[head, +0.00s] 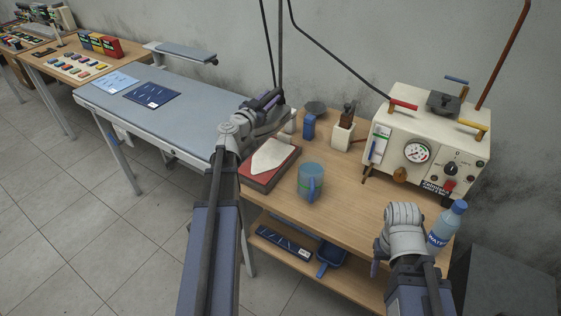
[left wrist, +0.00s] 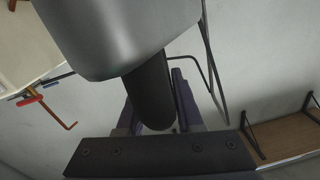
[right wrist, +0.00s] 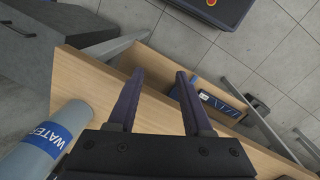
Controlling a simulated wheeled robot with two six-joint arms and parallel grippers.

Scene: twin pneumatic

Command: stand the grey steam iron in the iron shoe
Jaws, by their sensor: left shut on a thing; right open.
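The grey steam iron (left wrist: 130,40) fills the top of the left wrist view. Its black handle (left wrist: 150,92) sits between the fingers of my left gripper (left wrist: 158,108), which is shut on it. In the head view my left gripper (head: 272,98) is above the back left of the wooden bench, and the iron is mostly hidden by the wrist. The iron shoe (head: 258,180) is a red pad with a pale iron-shaped plate, lying on the bench's left side in front of that gripper. My right gripper (right wrist: 158,88) is open and empty, near the bench's front right edge.
A blue mug (head: 311,182) stands just right of the shoe. A water bottle (head: 447,224) stands beside my right wrist. A cream steam unit (head: 398,150) and a small brush block (head: 343,134) are at the back. An ironing board (head: 190,110) lies to the left.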

